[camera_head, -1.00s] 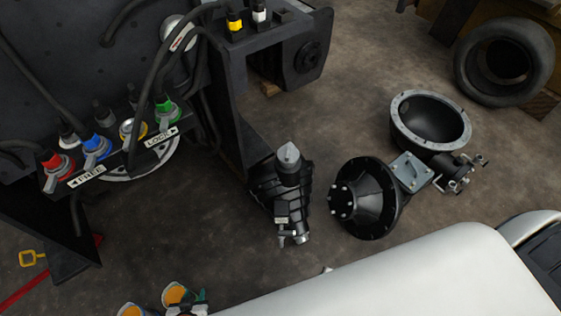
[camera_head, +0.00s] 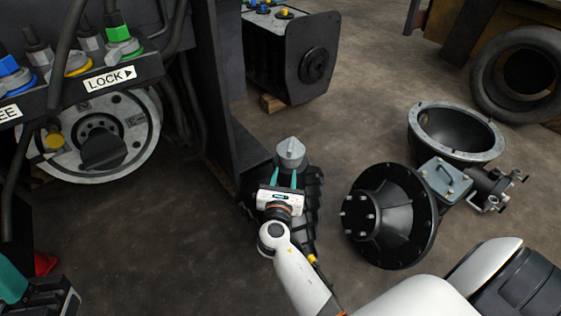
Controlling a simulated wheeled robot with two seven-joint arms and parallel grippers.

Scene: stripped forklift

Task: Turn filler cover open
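The likely filler cover is a grey, pointed cap (camera_head: 289,153) on top of a black ribbed part (camera_head: 308,205), near the middle of the head view. My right gripper (camera_head: 287,176) comes in from below. Its two teal fingers are spread apart and point up at the near side of the cap, close to its lower edge. Nothing shows held between them, and I cannot tell if they touch the cap.
A black flanged housing (camera_head: 390,215) and a grey-rimmed bowl (camera_head: 455,133) lie to the right of the cap. A dark upright frame (camera_head: 213,90) stands close on its left. Colored connectors (camera_head: 120,38) sit above a LOCK label at upper left. Bare floor lies at lower left.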

